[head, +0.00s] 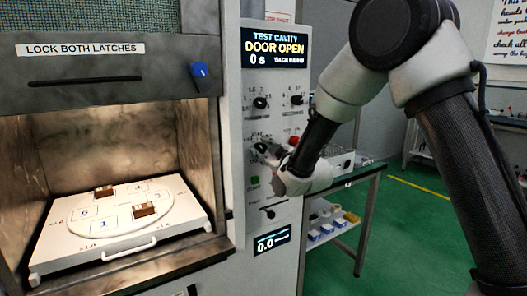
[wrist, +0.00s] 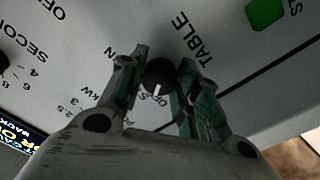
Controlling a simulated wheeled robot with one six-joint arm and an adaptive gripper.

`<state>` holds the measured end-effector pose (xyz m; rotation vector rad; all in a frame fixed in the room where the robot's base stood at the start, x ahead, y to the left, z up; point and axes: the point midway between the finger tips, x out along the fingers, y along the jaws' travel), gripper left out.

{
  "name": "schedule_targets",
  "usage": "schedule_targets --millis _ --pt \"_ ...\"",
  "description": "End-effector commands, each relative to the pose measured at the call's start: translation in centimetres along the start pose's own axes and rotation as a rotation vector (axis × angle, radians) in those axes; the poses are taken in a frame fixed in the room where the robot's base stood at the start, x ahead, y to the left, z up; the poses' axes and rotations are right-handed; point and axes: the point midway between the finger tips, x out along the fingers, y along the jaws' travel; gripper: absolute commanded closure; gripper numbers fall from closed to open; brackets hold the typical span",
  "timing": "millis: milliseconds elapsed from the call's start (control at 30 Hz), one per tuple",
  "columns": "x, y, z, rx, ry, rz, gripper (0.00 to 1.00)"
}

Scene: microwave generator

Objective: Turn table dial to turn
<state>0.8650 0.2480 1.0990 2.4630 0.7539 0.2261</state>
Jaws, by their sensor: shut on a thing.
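The table dial (wrist: 159,75) is a small black round knob with a white pointer line, next to the printed word TABLE in the wrist view. Its pointer is toward the bottom of that view, near the lettering that begins "OF"; the exact setting is partly hidden. My gripper (wrist: 160,82) has its two green-padded fingers on either side of the dial, closed on it. In the head view my gripper (head: 268,152) is at the control panel (head: 270,88), and the dial is hidden behind the fingers.
The open test cavity on the left holds a white tray (head: 78,246) with a round marked plate and two small brown blocks. The display (head: 275,48) reads DOOR OPEN. A green button (wrist: 266,13) sits near the dial. Other black knobs (head: 261,102) are above. A workbench stands behind my arm.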

Motion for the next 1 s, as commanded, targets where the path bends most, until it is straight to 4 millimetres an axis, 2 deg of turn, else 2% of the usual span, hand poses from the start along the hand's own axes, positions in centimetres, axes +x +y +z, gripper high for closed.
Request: schedule_targets --millis 1000 --pt "-0.04 -0.14 0.06 0.957 -0.003 0.000 0.91"
